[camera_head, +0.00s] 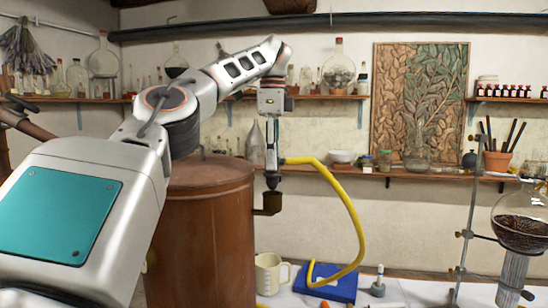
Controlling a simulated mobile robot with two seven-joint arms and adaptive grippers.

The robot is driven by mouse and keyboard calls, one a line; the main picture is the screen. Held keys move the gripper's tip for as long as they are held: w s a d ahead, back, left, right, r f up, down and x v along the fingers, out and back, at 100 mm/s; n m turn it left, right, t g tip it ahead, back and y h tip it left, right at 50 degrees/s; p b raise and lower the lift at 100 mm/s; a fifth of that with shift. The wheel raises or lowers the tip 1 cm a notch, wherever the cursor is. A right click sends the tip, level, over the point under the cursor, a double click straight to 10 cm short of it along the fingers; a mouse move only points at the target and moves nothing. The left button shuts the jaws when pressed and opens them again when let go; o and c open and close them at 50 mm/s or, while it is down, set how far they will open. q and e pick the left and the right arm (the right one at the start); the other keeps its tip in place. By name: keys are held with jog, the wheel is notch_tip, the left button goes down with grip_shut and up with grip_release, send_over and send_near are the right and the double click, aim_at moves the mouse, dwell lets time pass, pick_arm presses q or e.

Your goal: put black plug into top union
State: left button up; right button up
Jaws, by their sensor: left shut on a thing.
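My left gripper (272,165) points straight down in front of the wall, at the right side of the copper vessel. It is shut on a small dark piece, which looks like the black plug (272,183). A yellow hose (347,205) starts beside the gripper and curves down to the right. Directly below the plug is a brown cup-shaped fitting on the vessel's side, which looks like the top union (268,203). The plug's lower end is at or just above the fitting's mouth; I cannot tell whether it is inside. My right gripper is not in view.
The large copper vessel (205,235) stands behind my left arm. A blue box (330,283), a cream mug (268,274) and a small stoppered item (378,284) are on the white table. A metal stand (470,215) with a glass flask (520,230) is at the right.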

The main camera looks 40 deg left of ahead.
aim_at(273, 172)
pick_arm(q)
jog(key=shift+d, duration=0.1)
dwell(0.3)
dwell(0.4)
jog(key=shift+f+b, duration=0.35)
jog(key=shift+f, duration=0.05)
dwell(0.4)
jog(key=shift+f+b, duration=0.4)
jog(key=shift+f, duration=0.1)
dwell(0.4)
dwell(0.6)
jog(key=shift+f+b, duration=0.3)
jog(key=shift+f, duration=0.05)
dwell(0.3)
jog(key=shift+f, duration=0.4)
dwell(0.4)
jog(key=shift+f+b, duration=0.15)
jog(key=shift+b, duration=0.2)
dwell(0.3)
jog(key=shift+f, duration=0.2)
dwell(0.6)
